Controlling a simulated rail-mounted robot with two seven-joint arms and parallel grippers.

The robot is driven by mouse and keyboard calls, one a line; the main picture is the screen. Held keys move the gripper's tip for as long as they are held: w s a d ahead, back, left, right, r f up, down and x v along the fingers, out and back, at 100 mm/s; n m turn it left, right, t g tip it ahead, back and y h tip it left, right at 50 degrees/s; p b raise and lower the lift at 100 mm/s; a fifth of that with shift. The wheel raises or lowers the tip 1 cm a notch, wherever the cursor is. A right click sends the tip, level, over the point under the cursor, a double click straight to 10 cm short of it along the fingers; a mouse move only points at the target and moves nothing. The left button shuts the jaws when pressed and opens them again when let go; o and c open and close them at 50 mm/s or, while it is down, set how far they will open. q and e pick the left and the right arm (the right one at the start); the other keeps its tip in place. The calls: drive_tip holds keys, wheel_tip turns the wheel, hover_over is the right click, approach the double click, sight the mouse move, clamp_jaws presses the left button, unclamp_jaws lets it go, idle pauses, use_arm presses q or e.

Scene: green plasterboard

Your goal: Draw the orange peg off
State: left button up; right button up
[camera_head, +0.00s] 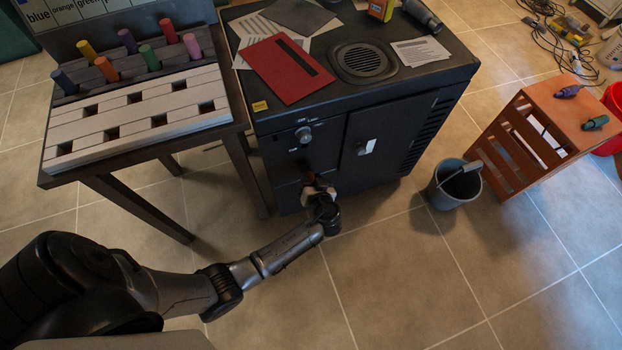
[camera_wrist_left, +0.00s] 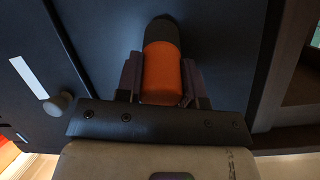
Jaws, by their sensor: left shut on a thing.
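My left gripper (camera_head: 318,190) is in front of the lower front of the black cabinet (camera_head: 361,93). In the left wrist view its two fingers are shut on the sides of an orange peg (camera_wrist_left: 161,75). The peg has a dark far end (camera_wrist_left: 162,32) that points at the dark cabinet front; whether that end still touches the cabinet cannot be told. In the head view the gripper mostly hides the held peg. Another orange peg (camera_head: 106,69) stands upright in the rack on the left table. My right gripper is not in view.
The left table carries several coloured pegs and a pale slotted board (camera_head: 140,110). The cabinet front has a round knob (camera_head: 303,134), which also shows in the left wrist view (camera_wrist_left: 59,103). A grey bucket (camera_head: 455,187) and an orange stool (camera_head: 548,118) stand right. Tiled floor ahead is clear.

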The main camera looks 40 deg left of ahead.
use_arm(q)
drive_tip(key=o, duration=0.3)
drive_tip(key=c, duration=0.3)
drive_tip(key=p+v, duration=0.2)
drive_tip(key=v, duration=0.4)
drive_tip(key=shift+d+r, duration=0.2)
drive_tip(key=shift+r, duration=0.15)
idle(0.6)
drive_tip(key=shift+r, duration=0.1)
idle(0.4)
drive_tip(key=shift+r+p, duration=2.3)
drive_tip(key=shift+r, duration=0.25)
